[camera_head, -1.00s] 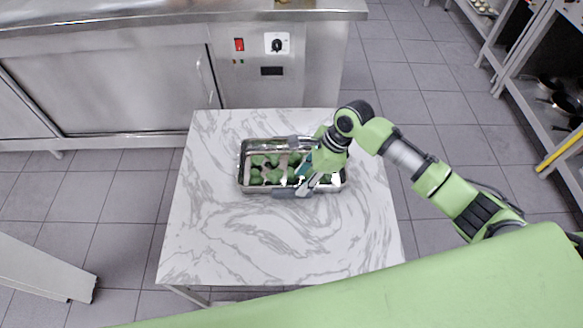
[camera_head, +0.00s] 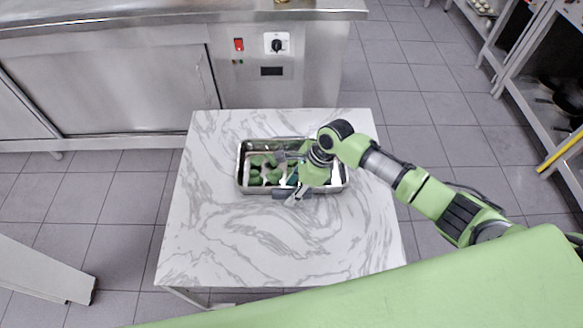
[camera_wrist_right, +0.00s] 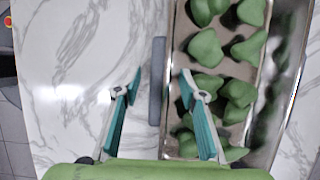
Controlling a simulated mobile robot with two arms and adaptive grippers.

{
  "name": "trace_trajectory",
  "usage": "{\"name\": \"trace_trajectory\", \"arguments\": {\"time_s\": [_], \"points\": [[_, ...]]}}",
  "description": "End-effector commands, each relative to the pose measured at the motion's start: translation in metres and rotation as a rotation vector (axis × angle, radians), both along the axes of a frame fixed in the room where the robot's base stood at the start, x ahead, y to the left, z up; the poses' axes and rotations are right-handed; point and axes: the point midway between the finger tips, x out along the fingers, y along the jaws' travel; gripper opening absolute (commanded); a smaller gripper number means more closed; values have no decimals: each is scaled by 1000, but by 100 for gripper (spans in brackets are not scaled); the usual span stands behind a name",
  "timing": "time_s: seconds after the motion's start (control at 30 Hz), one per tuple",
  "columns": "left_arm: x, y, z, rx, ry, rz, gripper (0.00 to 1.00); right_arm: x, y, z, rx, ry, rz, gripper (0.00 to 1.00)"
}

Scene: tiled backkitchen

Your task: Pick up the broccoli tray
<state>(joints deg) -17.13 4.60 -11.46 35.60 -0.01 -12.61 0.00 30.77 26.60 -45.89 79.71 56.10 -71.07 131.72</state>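The broccoli tray (camera_head: 256,191) is a shiny metal rectangular pan on the marble-topped table, holding several green broccoli pieces (camera_head: 256,171). It also fills the right part of the right wrist view (camera_wrist_right: 180,52). A grey handle bar (camera_wrist_right: 157,82) runs along its near side, also visible in the head view (camera_head: 280,194). My right gripper (camera_head: 294,189) is over the tray's near edge, partly hiding its right half. In the right wrist view its teal fingers (camera_wrist_right: 159,92) are spread, one over the broccoli and one outside the tray, with the handle in the gap. My left gripper is out of view.
The white marble table (camera_head: 260,245) is clear around the tray. A steel counter (camera_head: 130,90) with a control panel stands behind it. A metal shelf rack (camera_head: 540,110) with pans is at the far right. Grey tiled floor surrounds the table.

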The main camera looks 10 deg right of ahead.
Motion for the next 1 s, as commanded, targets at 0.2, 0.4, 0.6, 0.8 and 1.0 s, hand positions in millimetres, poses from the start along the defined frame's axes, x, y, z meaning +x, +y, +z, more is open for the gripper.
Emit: {"name": "trace_trajectory", "arguments": {"time_s": [0.2,0.4,0.6,0.8,1.0], "points": [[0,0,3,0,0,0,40,0,0,-1,0,1,0,38],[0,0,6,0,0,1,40,-1,0,-2,0,1,0,38],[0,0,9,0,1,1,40,-1,0,-4,0,2,-1,38],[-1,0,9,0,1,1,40,0,0,-5,0,1,-1,38],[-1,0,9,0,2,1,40,0,0,-5,0,1,0,22]]}}
